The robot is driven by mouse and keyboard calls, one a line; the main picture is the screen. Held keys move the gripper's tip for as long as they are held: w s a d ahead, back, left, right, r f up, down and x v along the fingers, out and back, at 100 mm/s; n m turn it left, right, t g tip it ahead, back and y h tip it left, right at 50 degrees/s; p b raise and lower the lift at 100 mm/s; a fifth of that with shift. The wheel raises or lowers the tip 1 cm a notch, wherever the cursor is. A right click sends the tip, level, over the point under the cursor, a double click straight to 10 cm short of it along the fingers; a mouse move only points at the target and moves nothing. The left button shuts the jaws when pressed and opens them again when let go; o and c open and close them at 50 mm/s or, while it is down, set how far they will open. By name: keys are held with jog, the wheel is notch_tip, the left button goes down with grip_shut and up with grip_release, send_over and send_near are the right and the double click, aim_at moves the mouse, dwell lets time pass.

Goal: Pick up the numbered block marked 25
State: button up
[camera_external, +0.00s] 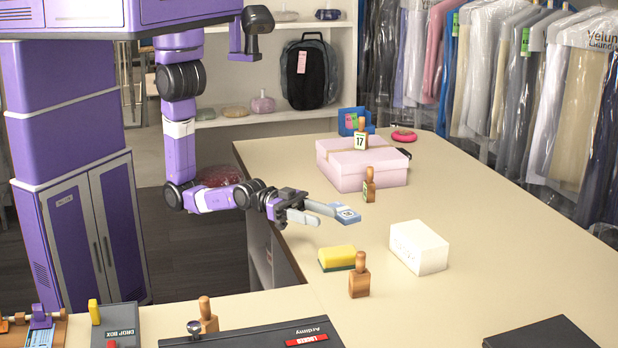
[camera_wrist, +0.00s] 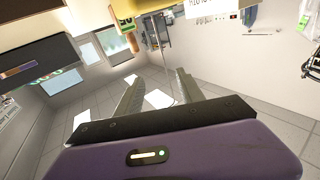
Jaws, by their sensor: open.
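Several wooden knob-topped blocks are in the external view. A third block (camera_external: 359,278) stands by the sponge, and a fourth block (camera_external: 208,318) is at the front left; no number shows on either. I cannot tell which is 25. My gripper (camera_external: 314,213) is open over the table's left edge, left of the second block. In the wrist view, my gripper (camera_wrist: 160,76) has nothing between its fingers.
A pink box (camera_external: 350,168), white box (camera_external: 419,247), yellow sponge (camera_external: 337,258) and small blue item (camera_external: 347,215) near the fingertips are on the table. A black tray (camera_external: 250,337) is at the front. Hanging garments (camera_external: 500,70) line the back. The table's middle right is clear.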

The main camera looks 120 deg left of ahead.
aim_at(364, 268)
jog(key=w+d+r+g, duration=0.35)
jog(key=w+d, duration=0.35)
jog(key=w, duration=0.5)
jog(key=f, duration=0.2)
jog(key=f+g, duration=0.1)
jog(key=f, duration=0.1)
jog(key=d+f+g, duration=0.1)
jog(key=f, duration=0.1)
jog(key=shift+f+m+p, duration=0.15)
jog(key=shift+m+p, duration=0.15)
jog(key=shift+p+x, duration=0.55)
jog(key=shift+x, duration=3.1)
jog(key=shift+s+d+f, duration=0.1)
jog(key=shift+s+f, duration=0.05)
grip_shut()
